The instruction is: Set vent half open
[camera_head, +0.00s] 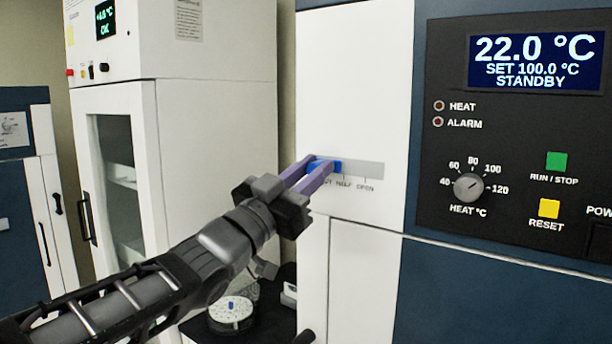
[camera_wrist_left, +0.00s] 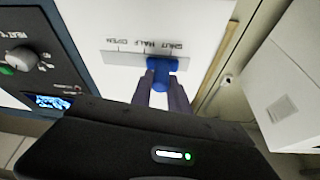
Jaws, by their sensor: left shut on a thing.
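The vent slider is a blue knob (camera_head: 328,165) in a grey horizontal slot (camera_head: 368,169) on the white panel, with SHUT, HALF and OPEN marked below from left to right. The knob is toward the SHUT end, left of the HALF mark; its exact setting is partly hidden by my fingers. My left gripper (camera_head: 310,172) is shut on the knob, its purple fingers on either side. In the left wrist view the labels are upside down, and the blue knob (camera_wrist_left: 161,72) sits between my fingertips (camera_wrist_left: 162,88) near SHUT and HALF. My right gripper is not in view.
The dark control panel (camera_head: 515,210) right of the vent has a heat dial (camera_head: 468,187), a green button (camera_head: 556,162) and a yellow button (camera_head: 549,208). A white cabinet (camera_head: 215,170) stands at left. A round white device (camera_head: 231,313) is below my arm. The slot right of the knob is clear.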

